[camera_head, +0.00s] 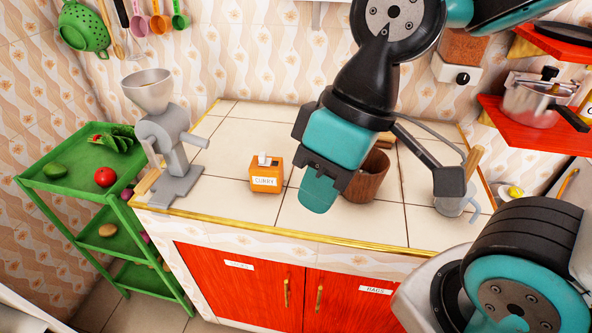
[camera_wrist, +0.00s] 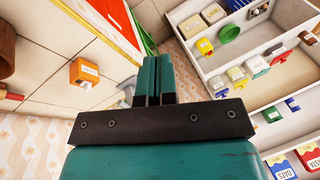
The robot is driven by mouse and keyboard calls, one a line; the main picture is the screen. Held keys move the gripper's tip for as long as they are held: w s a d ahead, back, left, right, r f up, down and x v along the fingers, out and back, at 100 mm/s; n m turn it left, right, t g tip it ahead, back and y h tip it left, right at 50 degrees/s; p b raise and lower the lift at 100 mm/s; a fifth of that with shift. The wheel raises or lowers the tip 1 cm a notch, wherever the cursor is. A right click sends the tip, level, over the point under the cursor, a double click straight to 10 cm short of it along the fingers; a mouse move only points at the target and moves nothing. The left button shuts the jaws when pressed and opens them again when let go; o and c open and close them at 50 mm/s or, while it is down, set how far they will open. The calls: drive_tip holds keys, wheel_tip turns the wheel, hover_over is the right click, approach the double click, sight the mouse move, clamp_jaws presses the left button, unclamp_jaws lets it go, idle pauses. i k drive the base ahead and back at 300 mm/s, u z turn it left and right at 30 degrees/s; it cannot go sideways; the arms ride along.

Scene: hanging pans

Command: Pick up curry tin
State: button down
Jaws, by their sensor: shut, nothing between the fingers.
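The curry tin (camera_head: 266,174) is a small orange box with a white label reading CURRY and a pale piece on top. It stands upright on the tiled counter, left of the middle. It also shows in the wrist view (camera_wrist: 84,73), at the left, apart from my gripper. My gripper (camera_head: 318,192) appears above the counter, to the right of the tin in the head view. Its teal fingers (camera_wrist: 154,78) are together in the wrist view, with nothing between them.
A grey grinder (camera_head: 172,150) stands on the counter left of the tin. A brown wooden pot (camera_head: 366,178) is behind my gripper, and a metal mug (camera_head: 456,200) is at the right. A green shelf (camera_head: 75,190) with vegetables is at the left. The counter's front tiles are clear.

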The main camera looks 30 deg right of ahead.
sight(268, 179)
drive_tip(key=z, duration=2.2)
drive_tip(key=k, duration=1.05)
drive_tip(key=u, duration=1.35)
drive_tip(key=i, duration=1)
drive_tip(key=z, duration=0.05)
